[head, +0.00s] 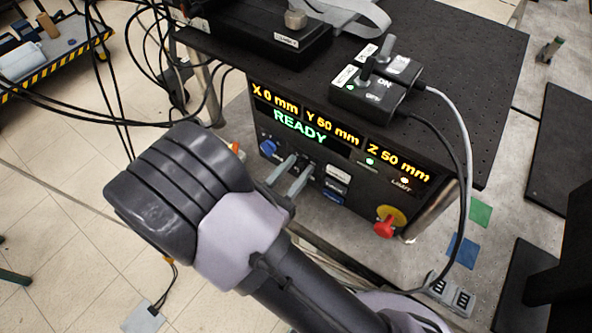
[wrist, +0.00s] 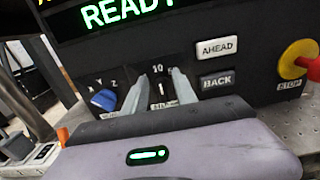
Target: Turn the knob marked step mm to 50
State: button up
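The step mm knob is dark and stands on the black control panel (head: 343,165). In the wrist view the knob (wrist: 160,91) shows between my fingers, with a white mark on its front and the label 10 just above it. I cannot tell whether the fingers touch the knob.
A blue X Y Z knob (wrist: 104,100) sits left of the fingers. AHEAD (wrist: 217,48) and BACK (wrist: 216,80) buttons are close on the right. A red stop button (head: 384,227) is farther right. The display (head: 300,124) reads READY, X 0, Y 50, Z 50 mm.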

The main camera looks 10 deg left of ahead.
grip_shut()
jog(key=shift+m, duration=0.3)
jog(key=m, duration=0.3)
jog(key=shift+s+d+f+m, duration=0.1)
jog(key=shift+d+m, duration=0.2)
jog(key=shift+s+d+f+m+b, duration=0.15)
jog(key=shift+m+b, duration=0.3)
jog(key=shift+m, duration=0.75)
jog(key=shift+d+f+m+b, duration=0.15)
jog(key=shift+m+b, duration=0.3)
jog(key=shift+m, duration=0.75)
jog(key=shift+r, duration=0.1)
grip_release()
